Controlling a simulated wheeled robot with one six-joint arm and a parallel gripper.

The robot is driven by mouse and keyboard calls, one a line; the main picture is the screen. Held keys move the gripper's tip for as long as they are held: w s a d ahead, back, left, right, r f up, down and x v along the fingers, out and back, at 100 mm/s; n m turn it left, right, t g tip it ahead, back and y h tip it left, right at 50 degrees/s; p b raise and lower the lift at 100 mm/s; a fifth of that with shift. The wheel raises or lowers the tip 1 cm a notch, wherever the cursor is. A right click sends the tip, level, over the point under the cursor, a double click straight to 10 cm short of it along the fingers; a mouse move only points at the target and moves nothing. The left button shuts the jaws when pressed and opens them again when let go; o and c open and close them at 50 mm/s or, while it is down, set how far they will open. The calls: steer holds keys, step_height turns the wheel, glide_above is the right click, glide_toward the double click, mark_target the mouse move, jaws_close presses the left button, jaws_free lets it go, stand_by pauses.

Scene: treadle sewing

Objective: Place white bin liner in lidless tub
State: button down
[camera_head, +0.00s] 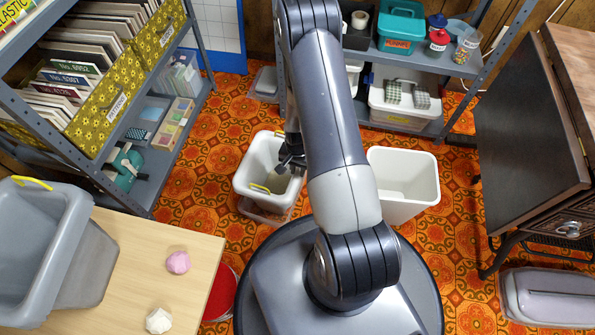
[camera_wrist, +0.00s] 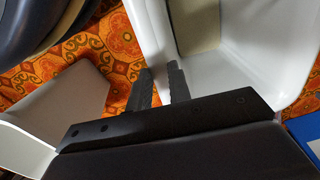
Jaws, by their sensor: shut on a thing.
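A pale, open tub (camera_head: 246,183) with a yellow handle is left of my arm in the head view. My gripper (camera_head: 290,160) is at its right side; in the wrist view my gripper (camera_wrist: 160,85) has its fingers close together on the tub's wall. The tub's white inside (camera_wrist: 235,45) fills the upper right there. I cannot tell if the tub touches the floor. An open white bin (camera_head: 412,195) stands right of my arm; it shows at left in the wrist view (camera_wrist: 60,105). A small white crumpled lump (camera_head: 159,320) lies on the table.
The wooden table (camera_head: 195,250) at lower left also holds a grey tub (camera_head: 35,235) with a yellow handle and a pink lump (camera_head: 178,262). Loaded shelves stand left and behind; a dark cabinet (camera_head: 525,125) stands right. Patterned floor (camera_head: 440,245) is clear near the white bin.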

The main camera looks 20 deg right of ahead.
steer(key=shift+f, duration=0.2)
steer(key=c, duration=1.3)
jaws_free()
step_height(320, 180, up, 12)
steer(key=p, duration=0.4)
steer(key=shift+p, duration=0.4)
